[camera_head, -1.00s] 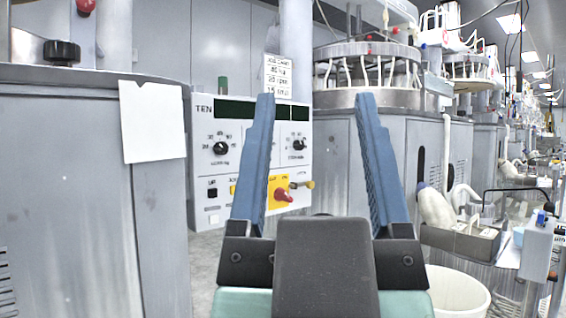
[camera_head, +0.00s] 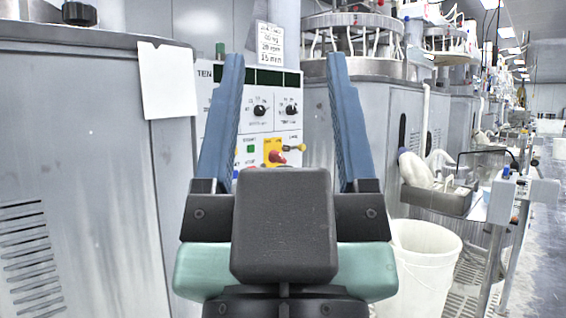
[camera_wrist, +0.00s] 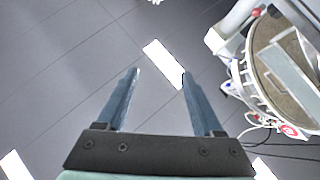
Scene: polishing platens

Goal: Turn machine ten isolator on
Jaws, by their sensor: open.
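The control panel marked TEN (camera_head: 213,98) is a pale box beyond my gripper, partly hidden by its left finger. On it, a red rotary isolator switch (camera_head: 277,157) sits on a yellow plate (camera_head: 267,146), low and right of centre, seen between my fingers. A brass-coloured piece (camera_head: 296,148) is just right of it. My gripper (camera_head: 285,62) is open and empty, its two blue fingers pointing up and spread, in front of the panel and apart from it. In the wrist view, my gripper (camera_wrist: 160,74) points towards the ceiling, and the switch is not seen.
A grey machine cabinet (camera_head: 80,120) with a blank white sheet (camera_head: 168,82) stands close on the left. Another grey machine (camera_head: 350,120) stands right of the panel.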

